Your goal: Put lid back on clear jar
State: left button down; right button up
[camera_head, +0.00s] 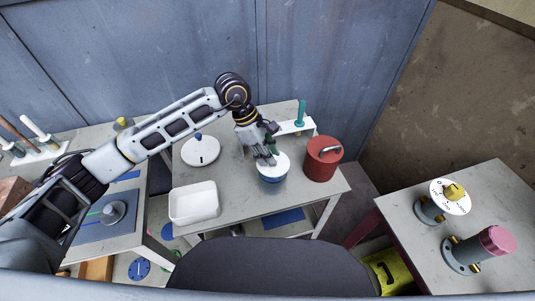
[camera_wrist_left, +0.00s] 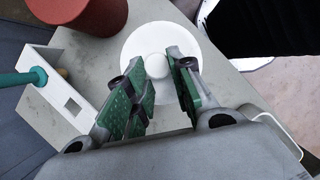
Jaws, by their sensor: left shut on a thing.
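A round white lid (camera_head: 281,164) with a pale knob is at the middle of the table, directly over a bluish jar (camera_head: 272,180). I cannot tell whether the lid rests fully on the jar's rim. My left gripper (camera_head: 270,158) reaches down from above and is shut on the lid's knob. In the left wrist view the green-padded fingers (camera_wrist_left: 160,80) stand on both sides of the white knob, with the lid (camera_wrist_left: 140,42) spread beyond them. The lid hides the jar's opening. My right gripper is not in view.
A red pot (camera_head: 322,165) stands close to the right of the jar. A white bin (camera_head: 193,203) and a white disc with a blue knob (camera_head: 200,152) are to the left. A white stand with a teal post (camera_head: 301,114) is behind. The table front is mostly clear.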

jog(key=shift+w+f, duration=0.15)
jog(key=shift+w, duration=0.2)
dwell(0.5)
pick_arm(q)
jog(key=shift+f+b, duration=0.1)
jog(key=shift+b, duration=0.45)
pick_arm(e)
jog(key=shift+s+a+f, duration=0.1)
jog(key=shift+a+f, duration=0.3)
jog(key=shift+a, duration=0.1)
pick_arm(q)
jog(key=c, duration=0.7)
grip_release()
